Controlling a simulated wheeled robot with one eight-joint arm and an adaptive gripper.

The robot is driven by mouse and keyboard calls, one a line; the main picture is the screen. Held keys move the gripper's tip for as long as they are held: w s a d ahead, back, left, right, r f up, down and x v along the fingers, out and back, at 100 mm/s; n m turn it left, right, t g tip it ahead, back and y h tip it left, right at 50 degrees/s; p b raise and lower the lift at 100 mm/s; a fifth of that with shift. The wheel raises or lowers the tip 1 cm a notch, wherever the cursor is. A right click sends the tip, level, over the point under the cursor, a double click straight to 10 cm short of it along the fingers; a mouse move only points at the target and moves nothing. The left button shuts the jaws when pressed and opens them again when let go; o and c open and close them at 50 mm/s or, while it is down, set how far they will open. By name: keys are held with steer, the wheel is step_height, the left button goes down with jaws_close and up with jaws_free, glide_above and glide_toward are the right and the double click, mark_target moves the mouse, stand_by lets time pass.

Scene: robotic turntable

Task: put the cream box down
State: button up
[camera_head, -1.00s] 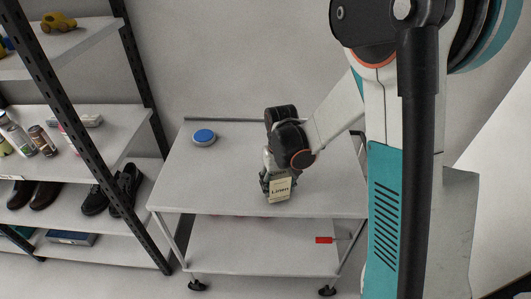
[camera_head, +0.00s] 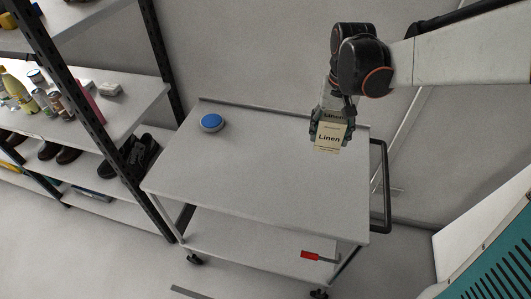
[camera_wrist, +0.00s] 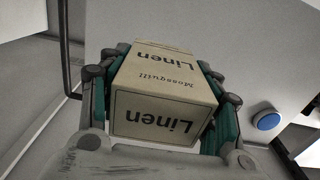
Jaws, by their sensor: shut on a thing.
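The cream box (camera_head: 329,138), printed "Linen", is in my gripper (camera_head: 330,125) above the back right part of the cart's grey top (camera_head: 250,170). In the wrist view the cream box (camera_wrist: 168,90) fills the space between the green-sided fingers of my gripper (camera_wrist: 165,95), which are shut on its two sides. The head view does not show clearly whether the box touches the cart top or hangs above it.
A blue round button (camera_head: 211,122) sits at the cart top's back left; it also shows in the wrist view (camera_wrist: 268,121). A red-handled tool (camera_head: 312,256) lies on the lower shelf. A black-framed rack (camera_head: 95,125) with bottles, cans and shoes stands left. The middle of the cart top is clear.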

steer(key=shift+s+r, duration=0.25)
steer(key=shift+r, duration=0.6)
steer(key=b, duration=0.6)
glide_above(316, 185)
step_height(316, 185, down, 20)
steer(key=shift+r, duration=0.15)
steer(key=shift+b, duration=0.3)
steer(key=o, duration=1.2)
